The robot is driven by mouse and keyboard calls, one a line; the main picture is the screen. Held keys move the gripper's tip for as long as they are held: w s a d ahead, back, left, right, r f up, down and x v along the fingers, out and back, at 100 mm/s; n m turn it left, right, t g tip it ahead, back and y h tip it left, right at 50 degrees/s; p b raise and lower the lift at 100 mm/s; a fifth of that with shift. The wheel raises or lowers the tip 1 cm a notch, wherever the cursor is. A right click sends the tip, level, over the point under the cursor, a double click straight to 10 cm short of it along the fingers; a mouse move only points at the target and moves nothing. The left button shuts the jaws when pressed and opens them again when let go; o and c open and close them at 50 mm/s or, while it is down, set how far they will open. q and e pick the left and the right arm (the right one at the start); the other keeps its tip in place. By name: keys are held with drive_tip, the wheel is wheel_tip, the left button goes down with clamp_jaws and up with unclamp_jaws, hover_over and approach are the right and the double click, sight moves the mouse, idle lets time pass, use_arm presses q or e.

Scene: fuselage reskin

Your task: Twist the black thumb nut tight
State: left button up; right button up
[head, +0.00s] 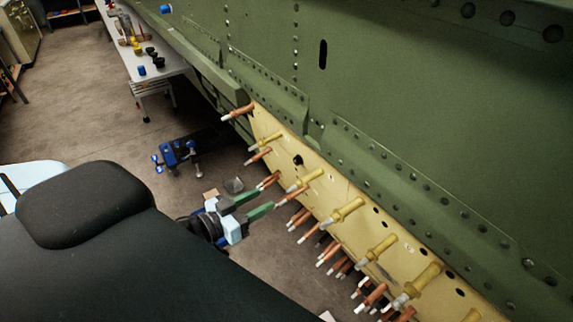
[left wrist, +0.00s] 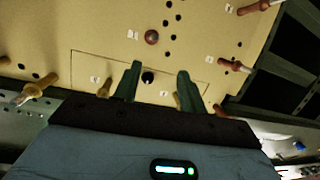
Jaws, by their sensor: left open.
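The black thumb nut (head: 298,159) sits on the yellow skin panel (head: 318,178), near its upper edge, in the head view. In the left wrist view a small dark round piece, which looks like the thumb nut (left wrist: 148,77), shows between the two fingers, nearer the left one. My left gripper (head: 267,199) is open, its green fingers pointing at the panel from below left of the nut. The fingers also show in the left wrist view (left wrist: 160,72). They appear apart from the nut, with nothing held. My right gripper is not in view.
Several copper-coloured fasteners (head: 258,156) and yellow-brown fasteners (head: 348,209) stick out of the panel around the nut. The green fuselage (head: 400,110) rises above. A blue device (head: 178,152) stands on the floor, and a table (head: 165,67) with small parts is behind.

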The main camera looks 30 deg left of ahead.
use_arm(q)
drive_tip(key=m+h, duration=0.1)
drive_tip(key=h, duration=0.1)
approach(295, 163)
drive_tip(key=shift+r+p+x, duration=0.1)
drive_tip(key=shift+p+x, duration=0.05)
drive_tip(key=shift+x, duration=1.35)
drive_tip(key=shift+r+p+x, duration=0.15)
drive_tip(key=shift+x, duration=2.35)
drive_tip(key=shift+d+f, duration=0.1)
drive_tip(key=shift+f, duration=0.05)
drive_tip(key=shift+c, duration=0.2)
clamp_jaws()
